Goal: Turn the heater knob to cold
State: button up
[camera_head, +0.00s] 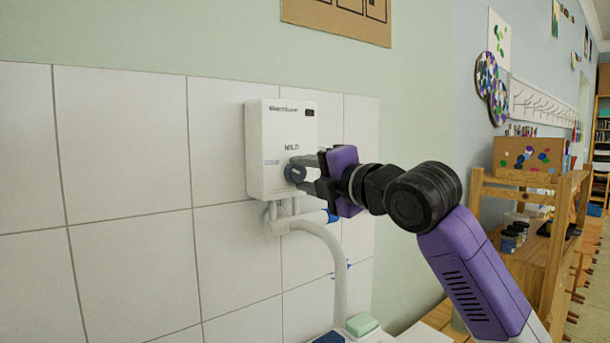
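The white water heater (258,142) hangs on the tiled wall left of centre, with the word "MILD" on its front. Its round dark blue-grey heater knob (293,173) is low on the front and partly hidden by my gripper. My gripper (302,173) reaches in from the right, with its fingertips at the knob. One finger shows above the knob and another dark part below it. I cannot tell whether the fingers press on the knob or stand slightly apart from it. The knob's pointer is not visible.
White pipes and a curved spout (333,250) hang below the heater, close under my gripper. A green sponge-like block (362,324) lies at the bottom. A wooden shelf (540,262) with jars stands at the right. The tiled wall left of the heater is clear.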

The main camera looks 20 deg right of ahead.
jog(key=o, duration=0.4)
jog(key=v, duration=0.7)
jog(key=shift+s+b, duration=0.15)
jog(key=shift+b, duration=0.25)
jog(key=shift+s+d, duration=0.1)
jog(key=shift+s, duration=0.1)
